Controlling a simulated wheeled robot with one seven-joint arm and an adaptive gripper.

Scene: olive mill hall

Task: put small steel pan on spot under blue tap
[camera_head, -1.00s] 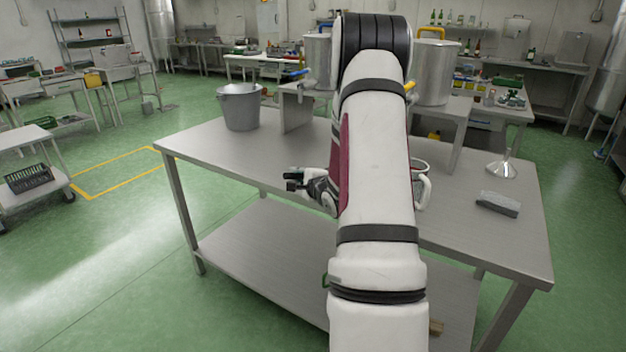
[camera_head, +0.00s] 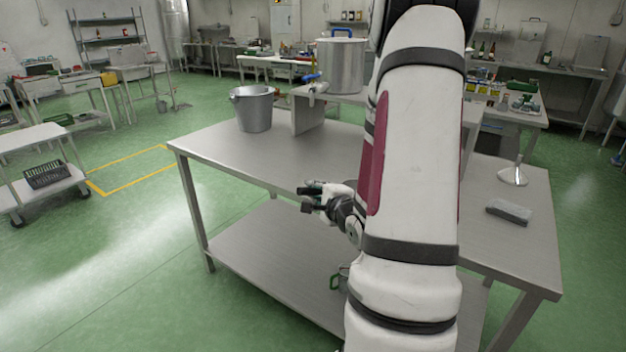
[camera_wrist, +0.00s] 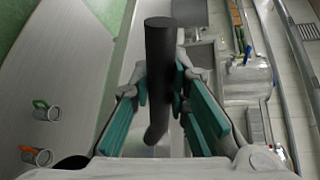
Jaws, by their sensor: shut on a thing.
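A tall steel urn (camera_head: 341,66) with a blue lid handle stands on a raised stand. Its blue tap (camera_head: 314,85) points left over the steel table (camera_head: 225,143). My gripper (camera_head: 309,197) is beyond the table's near edge, left of my arm and well short of the tap. In the wrist view its teal-padded fingers (camera_wrist: 165,95) are shut on a dark, round bar, seemingly the handle of the small steel pan (camera_wrist: 158,55). I cannot make out the pan's bowl in either view. The spot under the tap shows no clear marking.
A grey bucket (camera_head: 253,110) stands left of the stand (camera_head: 302,118). A steel funnel (camera_head: 513,174) and a grey block (camera_head: 509,211) lie at the table's right. Mugs with green (camera_wrist: 46,111) and orange (camera_wrist: 36,156) handles show in the wrist view. The table's left front is clear.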

